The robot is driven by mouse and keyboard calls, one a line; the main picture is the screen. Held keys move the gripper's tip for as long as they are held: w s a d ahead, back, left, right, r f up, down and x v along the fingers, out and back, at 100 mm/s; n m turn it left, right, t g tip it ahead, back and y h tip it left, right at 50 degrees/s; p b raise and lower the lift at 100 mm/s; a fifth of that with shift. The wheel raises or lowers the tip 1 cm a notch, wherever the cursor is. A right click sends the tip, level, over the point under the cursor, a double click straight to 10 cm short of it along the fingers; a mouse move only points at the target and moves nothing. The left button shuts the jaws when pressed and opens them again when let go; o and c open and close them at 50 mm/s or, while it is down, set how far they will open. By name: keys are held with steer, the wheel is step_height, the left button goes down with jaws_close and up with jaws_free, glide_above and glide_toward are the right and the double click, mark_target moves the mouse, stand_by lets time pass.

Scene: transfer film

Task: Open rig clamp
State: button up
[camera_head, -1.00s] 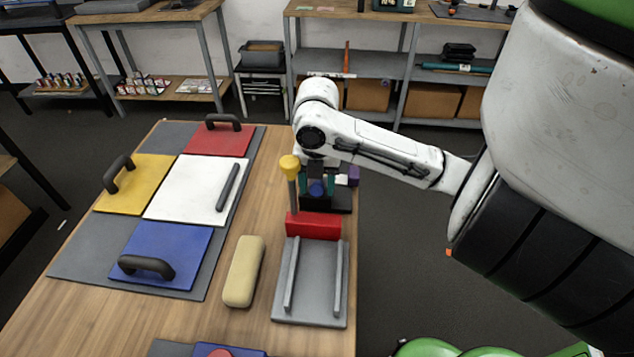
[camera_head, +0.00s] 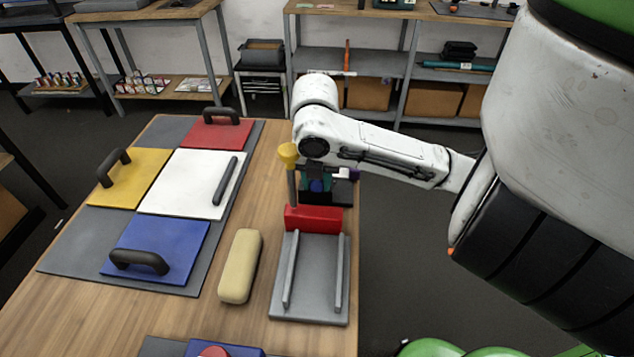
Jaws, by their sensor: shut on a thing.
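The rig is a grey plate (camera_head: 311,284) with two raised rails at the table's right edge. A red clamp bar (camera_head: 313,219) stands across its far end. A yellow knob (camera_head: 288,155) tops an upright grey stem at the bar's left end. My gripper (camera_head: 317,184) is low behind the red bar, just right of the stem. It appears shut on a small blue round piece (camera_head: 316,186) between teal parts. The fingertips are partly hidden, so the exact contact is unclear.
A cream rounded block (camera_head: 240,266) lies left of the rig. Farther left, a grey board (camera_head: 70,245) carries yellow, red, blue and white panels with dark handles. A dark block (camera_head: 340,190) is beside my gripper.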

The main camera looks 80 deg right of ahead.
steer(key=o, duration=1)
steer(key=r, duration=0.3)
steer(key=a+r+p, duration=0.1)
steer(key=r, duration=0.6)
steer(key=shift+a+r+p, duration=0.25)
steer(key=shift+r+p, duration=0.05)
steer(key=shift+r, duration=0.05)
